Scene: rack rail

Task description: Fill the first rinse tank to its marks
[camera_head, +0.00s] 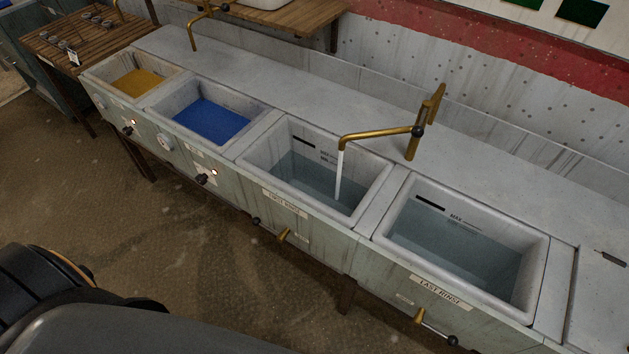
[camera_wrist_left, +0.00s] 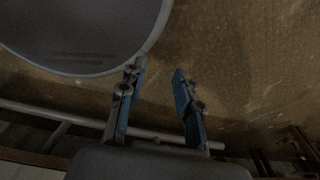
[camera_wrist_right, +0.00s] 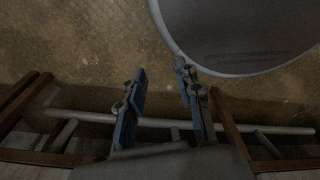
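The first rinse tank (camera_head: 262,150) is the third basin from the left in the head view, with a "FIRST RINSE" label (camera_head: 285,203) on its front. A brass swing tap (camera_head: 380,136) reaches over it, and a stream of water (camera_head: 340,175) falls from its spout into the tank. Water (camera_head: 310,180) stands in the tank; its surface looks close below the marks (camera_head: 328,158) on the far wall, but the exact level is hard to read. My left gripper (camera_wrist_left: 159,70) and right gripper (camera_wrist_right: 161,68) are open and empty, over the floor and away from the tank.
The last rinse tank (camera_head: 470,255) to the right also holds water. Yellow (camera_head: 138,82) and blue (camera_head: 210,120) baths are to the left. Brass levers (camera_head: 283,235) and dark knobs stick out along the front. The floor (camera_head: 190,220) before the sinks is clear.

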